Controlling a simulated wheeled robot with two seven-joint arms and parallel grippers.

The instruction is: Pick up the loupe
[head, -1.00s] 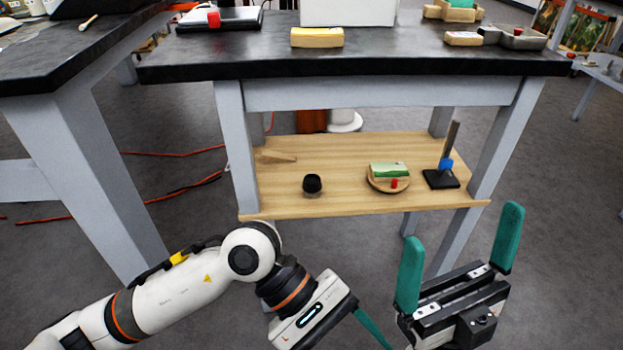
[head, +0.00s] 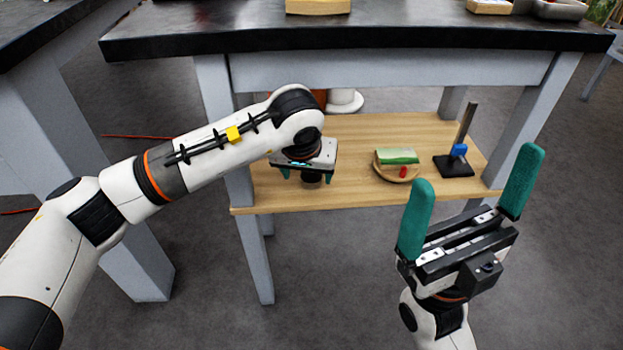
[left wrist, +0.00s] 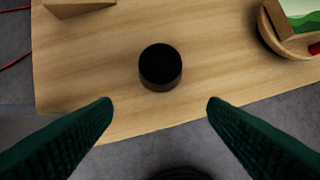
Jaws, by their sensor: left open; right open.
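The loupe, a short black cylinder (left wrist: 160,67), stands on the wooden lower shelf (left wrist: 110,45) near its front edge. In the head view, the loupe (head: 312,178) is mostly hidden behind my left gripper (head: 306,173). My left gripper is open and empty; in the left wrist view its green fingers (left wrist: 160,106) are spread wider than the loupe, which lies ahead of them, centred between the tips and untouched. My right gripper (head: 477,168) is open and empty, in front of the shelf's right side.
A round wooden dish (head: 392,171) with a green-topped block and a red piece sits right of the loupe. A dark stand with a blue clamp (head: 459,151) is farther right. The black tabletop (head: 350,36) overhangs the shelf, and grey legs (head: 222,130) flank it.

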